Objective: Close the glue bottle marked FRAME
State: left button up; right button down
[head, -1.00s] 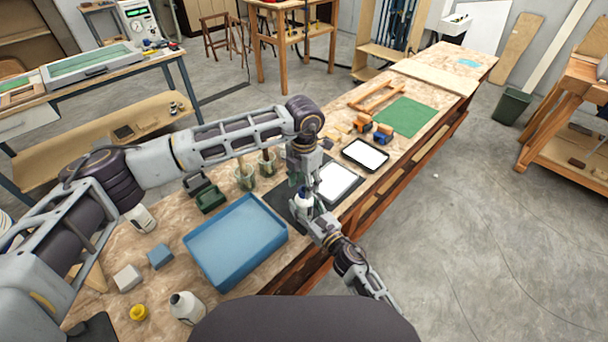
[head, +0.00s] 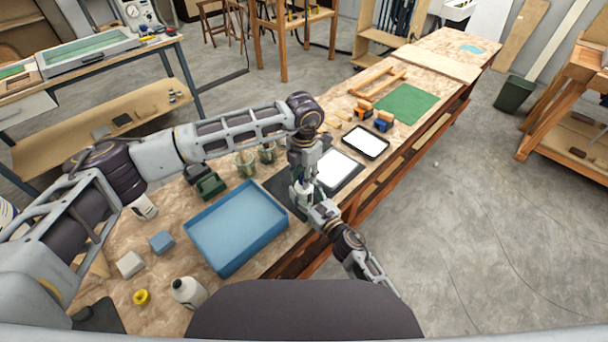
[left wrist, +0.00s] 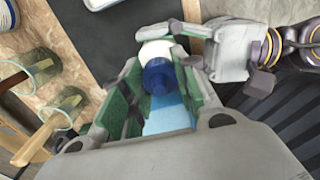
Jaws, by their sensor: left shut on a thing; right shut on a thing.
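A white glue bottle (head: 303,194) with a blue cap (left wrist: 158,76) stands over the dark mat on the workbench. No marking on it can be read. My right gripper (left wrist: 196,42) is shut on the bottle's white body (left wrist: 154,50) from the side. My left gripper (head: 301,182) points down over the bottle and is shut on the blue cap, which sits between its green-padded fingers in the left wrist view. The cap is lined up with the bottle top. How far it is seated cannot be seen.
A blue tray (head: 203,259) lies left of the bottle. Glass jars (head: 245,163) and a green block-like object (head: 209,185) stand behind it. Other white bottles (head: 187,292) stand on the bench, whose front edge is close by.

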pick_arm(q)
jog(key=shift+c, duration=0.5)
jog(key=o, duration=1.2)
jog(key=shift+r, duration=0.15)
jog(key=shift+r, duration=5.9)
pick_arm(e)
jog(key=c, duration=0.5)
grip_release()
jog(key=shift+c, duration=0.2)
jog(key=shift+s+d, duration=0.1)
